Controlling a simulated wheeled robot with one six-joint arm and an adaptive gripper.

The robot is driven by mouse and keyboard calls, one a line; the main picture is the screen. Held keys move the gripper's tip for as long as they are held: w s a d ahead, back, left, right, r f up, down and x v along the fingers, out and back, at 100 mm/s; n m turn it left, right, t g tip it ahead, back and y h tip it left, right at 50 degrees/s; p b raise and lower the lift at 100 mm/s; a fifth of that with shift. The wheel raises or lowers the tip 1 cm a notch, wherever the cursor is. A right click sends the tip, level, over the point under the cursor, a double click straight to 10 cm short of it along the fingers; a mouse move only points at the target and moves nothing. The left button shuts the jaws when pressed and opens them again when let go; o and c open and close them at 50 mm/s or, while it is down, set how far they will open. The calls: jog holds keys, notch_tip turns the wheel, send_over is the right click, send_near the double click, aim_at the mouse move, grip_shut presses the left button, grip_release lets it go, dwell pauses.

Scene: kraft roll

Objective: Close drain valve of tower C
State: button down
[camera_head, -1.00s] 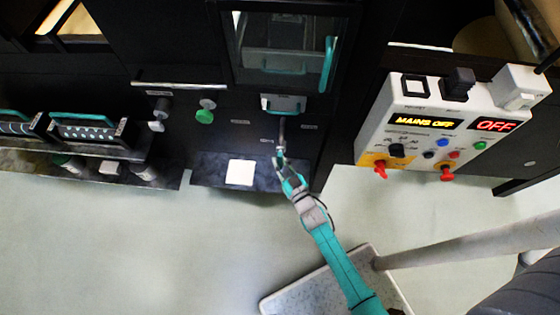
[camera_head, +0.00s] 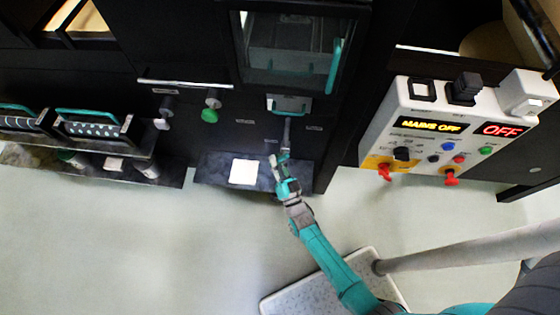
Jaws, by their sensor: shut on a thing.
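A slim grey lever (camera_head: 287,131) hangs down from below a small drawer-like panel with a teal handle on the dark cabinet. It looks like a valve handle, but no tower label is readable. My gripper (camera_head: 281,159) is at the lever's lower end and is shut on it. The fingers partly hide that end. My teal arm reaches up to it from the lower right.
A green knob (camera_head: 209,115) sits left of the lever. A white square (camera_head: 243,172) lies on the dark ledge below. A control box (camera_head: 446,125) reading MAINS OFF stands at right. Pale floor (camera_head: 140,240) is open at lower left.

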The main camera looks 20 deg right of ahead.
jog(key=m+h, duration=0.1)
jog(key=m, duration=0.1)
jog(key=a+r+m+t+h, duration=0.1)
jog(key=m+h, duration=0.1)
jog(key=m, duration=0.1)
jog(key=w+m+h, duration=0.1)
jog(key=m+h, duration=0.1)
jog(key=m, duration=0.1)
jog(key=shift+a+r, duration=0.15)
jog(key=shift+r, duration=0.15)
jog(key=m+h, duration=0.2)
jog(key=r+m+h, duration=0.1)
jog(key=m, duration=0.2)
jog(key=shift+a+r+m+h, duration=0.1)
jog(key=shift+a+m+h, duration=0.05)
jog(key=shift+m+h, duration=0.2)
jog(key=shift+r+m+g+h, duration=0.2)
jog(key=shift+m+g+h, duration=0.15)
jog(key=shift+m+h, duration=0.6)
jog(key=shift+r+m+g+h, duration=0.2)
jog(key=shift+m+g+h, duration=0.15)
jog(key=shift+m+h, duration=0.55)
jog(key=shift+m, duration=0.6)
jog(key=c, duration=1.1)
grip_release()
jog(key=v, duration=1.2)
